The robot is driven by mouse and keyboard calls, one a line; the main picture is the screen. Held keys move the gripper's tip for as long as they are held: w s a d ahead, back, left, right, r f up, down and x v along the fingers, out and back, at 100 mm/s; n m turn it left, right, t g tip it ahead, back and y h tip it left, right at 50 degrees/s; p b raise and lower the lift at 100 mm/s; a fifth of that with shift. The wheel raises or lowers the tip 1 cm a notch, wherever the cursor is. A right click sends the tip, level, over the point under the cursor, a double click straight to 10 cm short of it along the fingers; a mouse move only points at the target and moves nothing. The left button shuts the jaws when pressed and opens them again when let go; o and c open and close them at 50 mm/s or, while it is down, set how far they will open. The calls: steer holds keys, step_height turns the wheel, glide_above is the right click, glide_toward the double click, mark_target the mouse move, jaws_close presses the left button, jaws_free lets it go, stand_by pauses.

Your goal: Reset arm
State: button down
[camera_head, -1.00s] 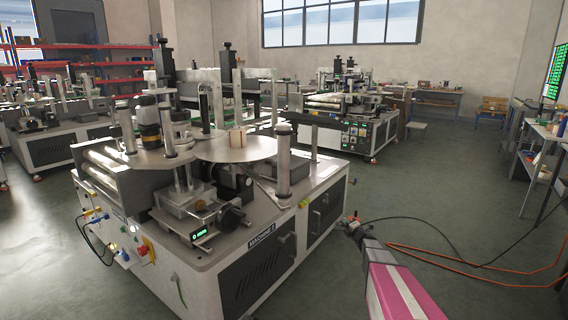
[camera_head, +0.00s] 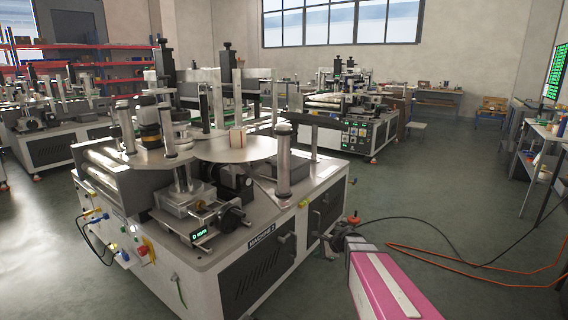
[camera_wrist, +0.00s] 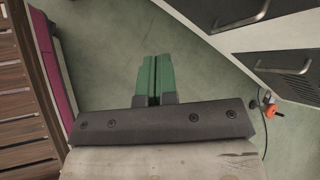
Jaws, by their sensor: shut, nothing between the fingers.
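My gripper shows in the wrist view (camera_wrist: 153,80) with its two green fingers pressed together and nothing between them. It points over bare green floor. In the head view my pink and grey arm reaches in from the lower right, and its far end is close to the right side of the labelling machine (camera_head: 262,280). From there I cannot tell whether it touches the machine.
The machine's white cabinet with dark doors and handles also shows in the wrist view (camera_wrist: 240,30). An orange cable (camera_head: 470,262) lies on the floor at right. A workbench (camera_head: 545,165) stands along the right wall. A second labeller (camera_head: 370,135) stands behind, with open floor between.

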steer(key=s+d+r+n+g+h, duration=0.1)
steer(key=s+n+h, duration=0.3)
steer(key=s+n, duration=0.4)
steer(key=s+d+r+n+g+h, duration=0.2)
steer(key=s+d+n+g+h, duration=0.1)
steer(key=s+n, duration=0.5)
steer(key=shift+s+d+h, duration=0.15)
steer(key=shift+s+h, duration=0.35)
steer(key=shift+s, duration=0.55)
steer(key=shift+r, duration=0.1)
